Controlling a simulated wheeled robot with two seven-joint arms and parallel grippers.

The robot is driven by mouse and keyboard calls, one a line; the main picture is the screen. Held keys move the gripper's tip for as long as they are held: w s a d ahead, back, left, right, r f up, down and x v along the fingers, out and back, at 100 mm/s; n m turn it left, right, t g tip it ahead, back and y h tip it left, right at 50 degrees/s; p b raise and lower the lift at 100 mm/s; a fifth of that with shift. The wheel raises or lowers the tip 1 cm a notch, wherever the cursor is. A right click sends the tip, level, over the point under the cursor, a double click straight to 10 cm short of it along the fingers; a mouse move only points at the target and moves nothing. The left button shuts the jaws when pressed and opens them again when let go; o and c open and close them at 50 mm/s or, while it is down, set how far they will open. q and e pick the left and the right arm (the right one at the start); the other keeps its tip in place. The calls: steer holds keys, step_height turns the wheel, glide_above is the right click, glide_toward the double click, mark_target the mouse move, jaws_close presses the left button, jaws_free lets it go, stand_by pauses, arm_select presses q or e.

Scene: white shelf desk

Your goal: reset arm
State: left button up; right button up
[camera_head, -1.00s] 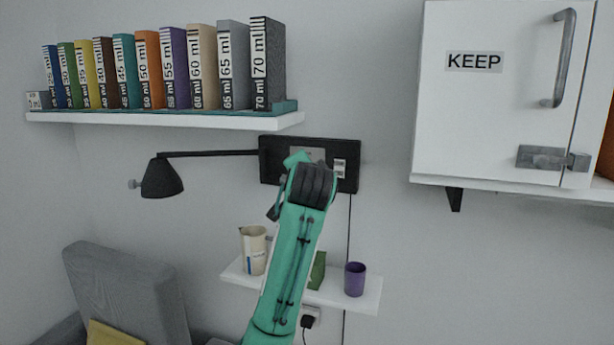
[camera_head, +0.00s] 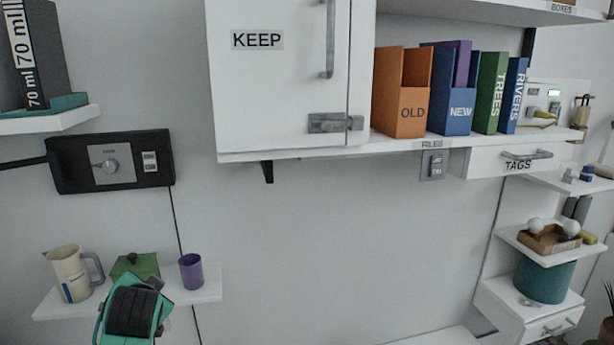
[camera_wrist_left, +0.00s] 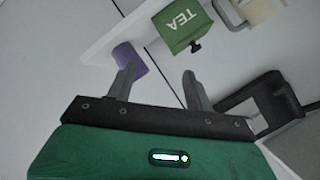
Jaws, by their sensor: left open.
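My left arm shows in the head view as a teal and black link at the bottom left, in front of the small white shelf (camera_head: 205,297). Its fingers cannot be made out clearly there. In the left wrist view my left gripper (camera_wrist_left: 158,72) is open, its two grey fingers apart with nothing between them. Beyond the fingers are a purple cup (camera_wrist_left: 130,58) and a green box marked TEA (camera_wrist_left: 182,24). In the head view the purple cup (camera_head: 190,271), green box (camera_head: 134,265) and beige jug (camera_head: 68,273) stand on that shelf. My right gripper is not in view.
A black panel with a knob (camera_head: 110,162) is on the wall above the shelf. A white cabinet marked KEEP (camera_head: 270,95) hangs right of it. Binders (camera_head: 400,95) stand on the shelf beside the cabinet. The wall below the cabinet is clear.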

arm_select(q)
steer(key=s+d+f+g+h, duration=0.2)
steer(key=s+d+f, duration=0.2)
steer(key=s+f, duration=0.55)
steer(key=s+d+f+n+g+h, duration=0.1)
steer(key=s+d+f+g, duration=0.1)
steer(key=s+f, duration=0.45)
steer(key=s+d+f+n+g+h, duration=0.1)
steer(key=s+d+f, duration=0.25)
steer(key=s, duration=0.65)
steer(key=s+d+f+n+g+h, duration=0.1)
steer(key=s+d+f+g, duration=0.1)
steer(key=s+f, duration=0.5)
step_height(320, 180, down, 29)
steer(key=s+g, duration=0.2)
steer(key=s+a+f, duration=0.2)
steer(key=s+f, duration=0.7)
steer(key=f, duration=0.1)
steer(key=s+a+f, duration=0.1)
steer(key=s+f, duration=0.9)
steer(key=shift+s+a+f+m+g, duration=0.25)
steer(key=shift+s+a+m+g, duration=0.05)
steer(key=shift+a+g, duration=0.1)
steer(key=shift+d, duration=0.1)
